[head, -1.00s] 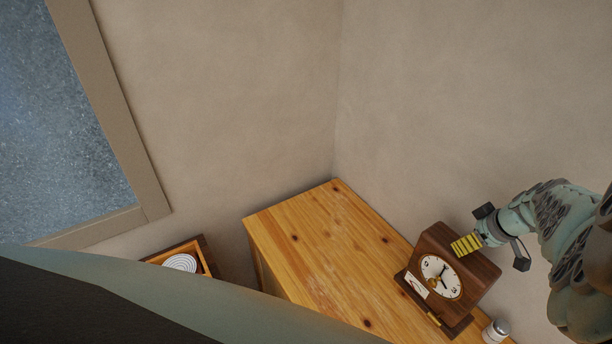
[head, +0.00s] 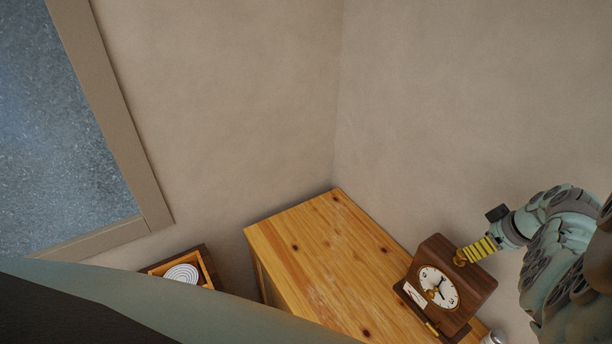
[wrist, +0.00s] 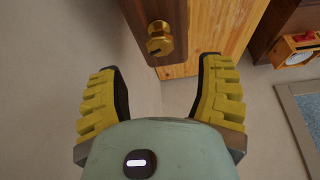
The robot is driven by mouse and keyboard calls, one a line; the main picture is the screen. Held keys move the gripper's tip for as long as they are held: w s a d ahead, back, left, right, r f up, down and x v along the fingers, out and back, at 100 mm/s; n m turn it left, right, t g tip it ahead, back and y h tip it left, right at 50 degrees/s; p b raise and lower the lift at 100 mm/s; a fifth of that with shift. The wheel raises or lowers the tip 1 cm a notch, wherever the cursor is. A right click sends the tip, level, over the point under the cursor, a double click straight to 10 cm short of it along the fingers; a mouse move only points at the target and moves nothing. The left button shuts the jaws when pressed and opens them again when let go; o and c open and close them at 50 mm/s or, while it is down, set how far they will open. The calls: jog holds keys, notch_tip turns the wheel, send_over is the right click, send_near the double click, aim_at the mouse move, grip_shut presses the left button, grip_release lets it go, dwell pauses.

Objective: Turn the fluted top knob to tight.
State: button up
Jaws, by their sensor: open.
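A brown wooden clock (head: 474,287) with a white dial stands on the wooden cabinet. A brass knob (head: 460,258) sits at its upper edge, by my gripper (head: 467,254). In the wrist view the brass knob (wrist: 160,38) stands out from the dark wood, with a dark slot in its face. My gripper (wrist: 158,66) is open there, its yellow ribbed fingers spread wide. The knob appears just beyond the fingertips, roughly centred between them, with no visible contact. I cannot read any tightness mark.
The cabinet top (head: 320,262) is clear left of the clock. A white jar (head: 492,338) stands near the clock's right, cut by the frame. A wooden box with a white ringed disc (head: 182,273) is at lower left. Walls meet behind the cabinet; a framed blue-grey panel (head: 60,130) is left.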

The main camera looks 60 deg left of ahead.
jog(key=b+v, duration=0.1)
jog(key=v, duration=0.8)
jog(key=shift+r+b, duration=0.3)
jog(key=shift+r, duration=0.05)
jog(key=shift+s+d, duration=0.1)
dwell(0.3)
